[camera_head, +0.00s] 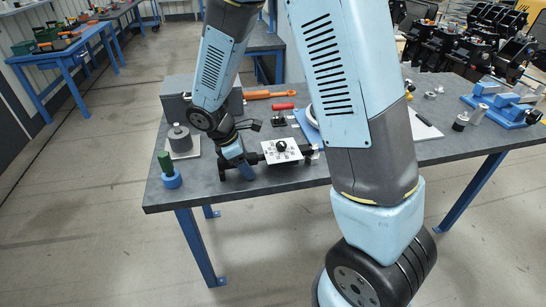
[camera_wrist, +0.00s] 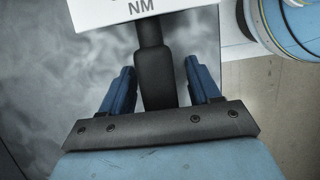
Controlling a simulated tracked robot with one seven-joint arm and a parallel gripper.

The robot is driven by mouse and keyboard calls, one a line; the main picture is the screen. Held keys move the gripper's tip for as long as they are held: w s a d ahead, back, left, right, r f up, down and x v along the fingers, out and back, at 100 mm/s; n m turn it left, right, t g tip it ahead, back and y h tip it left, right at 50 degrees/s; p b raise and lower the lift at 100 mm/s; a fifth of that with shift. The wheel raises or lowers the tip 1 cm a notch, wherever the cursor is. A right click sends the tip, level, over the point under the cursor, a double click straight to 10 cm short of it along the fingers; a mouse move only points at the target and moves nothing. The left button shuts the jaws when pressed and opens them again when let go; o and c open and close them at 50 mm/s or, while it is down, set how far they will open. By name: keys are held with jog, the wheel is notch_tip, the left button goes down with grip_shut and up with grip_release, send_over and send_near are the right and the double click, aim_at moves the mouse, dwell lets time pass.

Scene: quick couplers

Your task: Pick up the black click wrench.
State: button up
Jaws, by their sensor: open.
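The black click wrench shows in the wrist view as a dark handle (camera_wrist: 155,75) lying between the two blue fingers of my gripper (camera_wrist: 160,66). The fingers are apart, with a gap on each side of the handle. In the head view my gripper (camera_head: 238,168) is low over the left front of the table, at the left end of the wrench (camera_head: 254,158).
The grey table (camera_head: 240,194) also holds a green-topped blue piece (camera_head: 168,172), a grey weight-like cylinder (camera_head: 179,139), an orange wrench (camera_head: 270,94), a red-handled tool (camera_head: 283,106) and a blue vise (camera_head: 505,105). My arm hides the table's middle. The front edge is close to my gripper.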

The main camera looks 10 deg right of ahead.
grip_shut()
dwell(0.5)
